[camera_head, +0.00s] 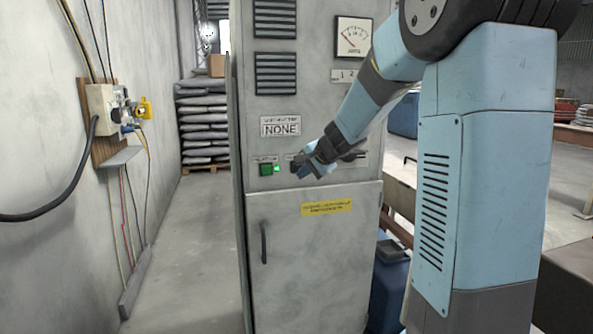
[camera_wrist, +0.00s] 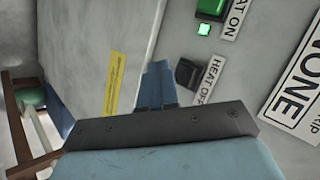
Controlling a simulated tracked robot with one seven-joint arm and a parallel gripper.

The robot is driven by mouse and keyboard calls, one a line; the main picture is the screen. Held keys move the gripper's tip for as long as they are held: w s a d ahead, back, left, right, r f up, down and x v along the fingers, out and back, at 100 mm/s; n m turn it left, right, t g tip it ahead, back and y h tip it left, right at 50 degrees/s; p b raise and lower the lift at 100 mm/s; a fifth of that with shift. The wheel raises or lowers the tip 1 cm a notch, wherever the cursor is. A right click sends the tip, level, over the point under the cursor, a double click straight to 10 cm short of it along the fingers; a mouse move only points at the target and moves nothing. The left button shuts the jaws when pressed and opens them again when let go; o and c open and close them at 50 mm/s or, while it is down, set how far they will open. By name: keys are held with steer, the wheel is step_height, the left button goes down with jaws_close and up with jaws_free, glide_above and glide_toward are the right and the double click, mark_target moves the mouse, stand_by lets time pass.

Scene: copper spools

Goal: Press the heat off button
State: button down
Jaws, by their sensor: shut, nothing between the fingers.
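The heat off button (camera_wrist: 187,73) is a dark square button beside the printed HEAT OFF label (camera_wrist: 207,82) in the wrist view. In the head view my arm's end largely hides it. My gripper (camera_wrist: 158,68) is shut and empty, its blue fingers pointing at the panel. The fingertips show just left of the heat off button in the wrist view, and I cannot tell whether they touch the panel. In the head view my gripper (camera_head: 302,166) is in front of the panel, right of the green button.
The green heat on button (camera_head: 265,170) has a lit green lamp (camera_head: 277,169) beside it. A sign reading NONE (camera_head: 281,127) is above. A door with a handle (camera_head: 264,242) and a yellow label (camera_head: 326,208) is below. The aisle left of the cabinet is clear.

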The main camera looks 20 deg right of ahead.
steer(key=shift+w, duration=1)
stand_by(1.4)
steer(key=shift+w+r, duration=0.1)
steer(key=shift+w, duration=0.3)
steer(key=shift+w, duration=0.4)
stand_by(0.8)
steer(key=shift+s, duration=0.85)
steer(key=shift+s, duration=2.5)
